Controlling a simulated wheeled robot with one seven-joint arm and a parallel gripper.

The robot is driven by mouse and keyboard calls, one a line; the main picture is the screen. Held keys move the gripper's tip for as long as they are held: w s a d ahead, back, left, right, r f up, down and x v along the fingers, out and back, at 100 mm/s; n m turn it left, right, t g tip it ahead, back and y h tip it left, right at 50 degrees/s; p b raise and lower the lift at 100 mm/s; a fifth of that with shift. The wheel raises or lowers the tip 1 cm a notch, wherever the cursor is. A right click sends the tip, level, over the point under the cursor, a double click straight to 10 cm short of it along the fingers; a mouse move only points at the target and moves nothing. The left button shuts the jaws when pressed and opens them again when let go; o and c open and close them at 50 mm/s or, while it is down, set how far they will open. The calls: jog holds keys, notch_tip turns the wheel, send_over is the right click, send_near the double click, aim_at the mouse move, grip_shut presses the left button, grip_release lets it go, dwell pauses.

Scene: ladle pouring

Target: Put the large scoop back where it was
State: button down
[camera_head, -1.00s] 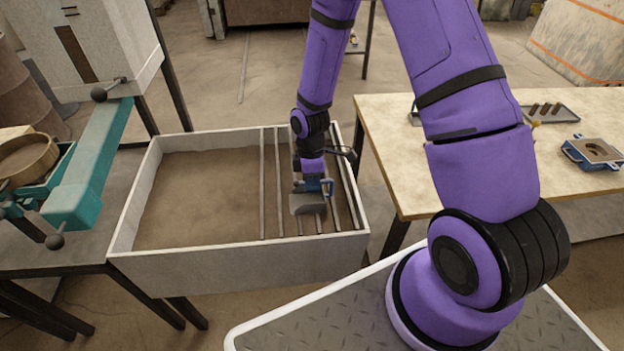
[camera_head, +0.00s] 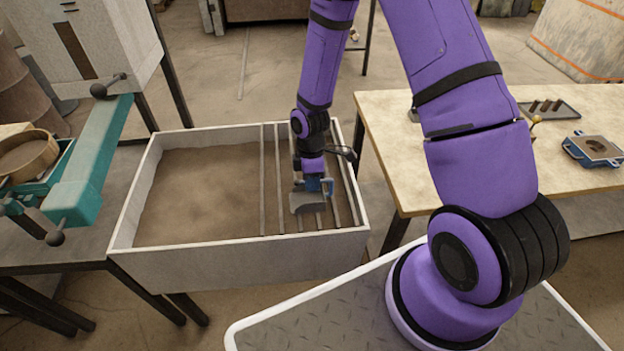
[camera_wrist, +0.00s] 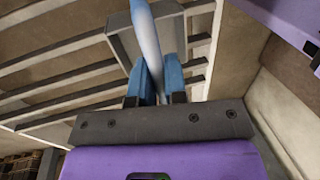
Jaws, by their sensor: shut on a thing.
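The large scoop (camera_head: 306,202) is a grey metal scoop with a light blue-grey handle. In the head view it is at the right part of the sand box (camera_head: 240,264), over or on the metal bars (camera_head: 281,190). My gripper (camera_head: 314,185) is shut on its handle from above. In the wrist view the handle (camera_wrist: 145,40) runs up between the blue fingers of my gripper (camera_wrist: 155,90), and the scoop's grey pan (camera_wrist: 125,40) shows beyond, above the bars. I cannot tell whether the scoop touches the bars.
Brown sand (camera_head: 195,195) fills the box left of the bars. A wooden table (camera_head: 385,150) to the right holds a tray (camera_head: 552,110) and a blue-framed mould (camera_head: 592,150). A teal machine arm (camera_head: 92,165) and a round wooden sieve (camera_head: 28,155) stand to the left.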

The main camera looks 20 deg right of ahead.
jog(key=c, duration=1.1)
grip_release()
jog(key=r, duration=0.3)
jog(key=w+r, duration=0.1)
jog(key=r, duration=0.3)
jog(key=w+r, duration=0.1)
jog(key=r, duration=0.2)
jog(key=shift+d+r, duration=0.3)
